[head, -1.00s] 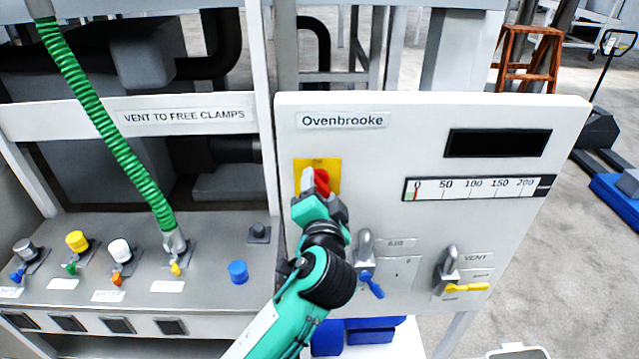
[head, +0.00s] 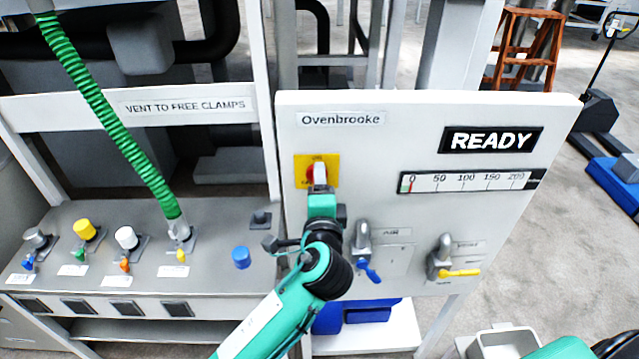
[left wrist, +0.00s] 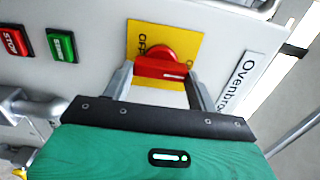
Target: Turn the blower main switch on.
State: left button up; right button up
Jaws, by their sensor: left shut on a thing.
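The blower main switch is a red rotary knob (left wrist: 160,66) on a yellow plate (left wrist: 190,42), high on the left of the Ovenbrooke panel. In the head view the yellow plate (head: 302,168) shows with the red knob (head: 311,172) partly hidden by my gripper. My left gripper (head: 320,186) reaches up to it from below. In the left wrist view the fingers of my left gripper (left wrist: 161,80) stand on both sides of the knob's handle, shut on it. The handle looks about upright in the head view. The panel display (head: 491,139) reads READY. My right gripper is out of view.
Below the switch are a blue-handled valve (head: 368,270) and a yellow-handled valve (head: 460,273). A gauge (head: 470,181) reads near 0. A red STOP button (left wrist: 13,41) and a green button (left wrist: 62,45) sit near the switch. A green hose (head: 110,125) hangs at left.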

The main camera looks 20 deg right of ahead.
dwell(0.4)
pick_arm(q)
jog(key=o, duration=1)
jog(key=b+v, duration=0.5)
jog(key=v, duration=0.8)
jog(key=shift+s, duration=0.4)
